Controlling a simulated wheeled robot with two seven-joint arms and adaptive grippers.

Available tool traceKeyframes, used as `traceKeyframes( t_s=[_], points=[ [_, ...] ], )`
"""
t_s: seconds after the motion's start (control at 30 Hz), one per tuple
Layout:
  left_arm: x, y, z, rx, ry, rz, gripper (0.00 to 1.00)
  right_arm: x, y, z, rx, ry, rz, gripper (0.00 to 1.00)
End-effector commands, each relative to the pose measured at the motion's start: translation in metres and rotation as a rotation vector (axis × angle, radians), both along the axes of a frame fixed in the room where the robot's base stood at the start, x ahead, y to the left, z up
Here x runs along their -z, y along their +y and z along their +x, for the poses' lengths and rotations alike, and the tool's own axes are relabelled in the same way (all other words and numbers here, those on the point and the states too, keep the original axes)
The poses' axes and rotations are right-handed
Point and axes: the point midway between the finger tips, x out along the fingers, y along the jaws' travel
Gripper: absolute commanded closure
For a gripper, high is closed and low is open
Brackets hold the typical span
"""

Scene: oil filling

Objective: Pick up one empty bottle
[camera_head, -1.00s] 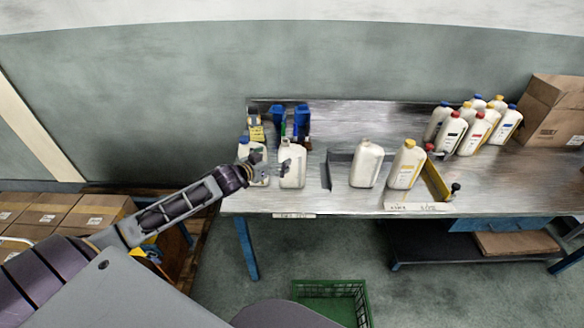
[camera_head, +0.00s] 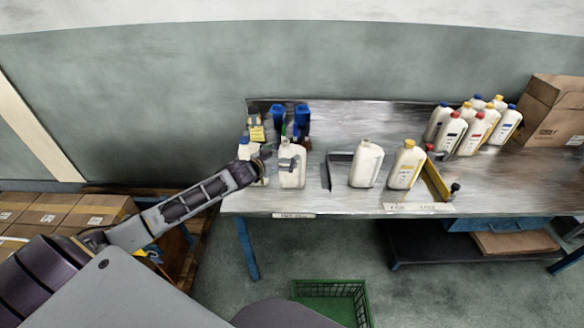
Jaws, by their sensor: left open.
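A white bottle (camera_head: 292,178) with no bright cap stands upright near the left part of the metal table (camera_head: 335,125). My left gripper (camera_head: 287,162) is open, its fingers at the upper body of this bottle; I cannot tell if they touch it. A second white bottle (camera_head: 244,144) with a blue cap stands at the table's left end, partly hidden by my left wrist. Another white bottle (camera_head: 366,168) without a bright cap stands at mid-table, beside a yellow-capped bottle (camera_head: 406,166). My right gripper is not in view.
Blue containers (camera_head: 302,120) stand behind the left bottles. Several capped bottles (camera_head: 470,130) and a cardboard box (camera_head: 550,110) are at the back right. A green crate (camera_head: 335,288) is on the floor.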

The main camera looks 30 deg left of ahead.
Motion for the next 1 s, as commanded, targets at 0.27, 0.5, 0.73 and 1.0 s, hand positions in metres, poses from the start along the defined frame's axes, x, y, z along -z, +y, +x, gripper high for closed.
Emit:
traceKeyframes(
  t_s=[0.27, 0.5, 0.73, 1.0],
  points=[
    [0.001, -0.001, 0.002, 0.001, 0.000, 0.000, 0.00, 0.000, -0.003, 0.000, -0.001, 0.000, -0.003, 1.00],
    [0.001, -0.001, 0.003, 0.001, 0.000, 0.000, 0.00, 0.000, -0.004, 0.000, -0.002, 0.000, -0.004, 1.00],
    [0.006, -0.003, 0.011, 0.000, -0.001, -0.002, 0.00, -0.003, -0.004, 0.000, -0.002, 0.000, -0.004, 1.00],
    [0.017, -0.006, 0.028, 0.000, 0.000, -0.001, 0.00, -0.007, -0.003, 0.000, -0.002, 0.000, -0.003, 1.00]
  ],
)
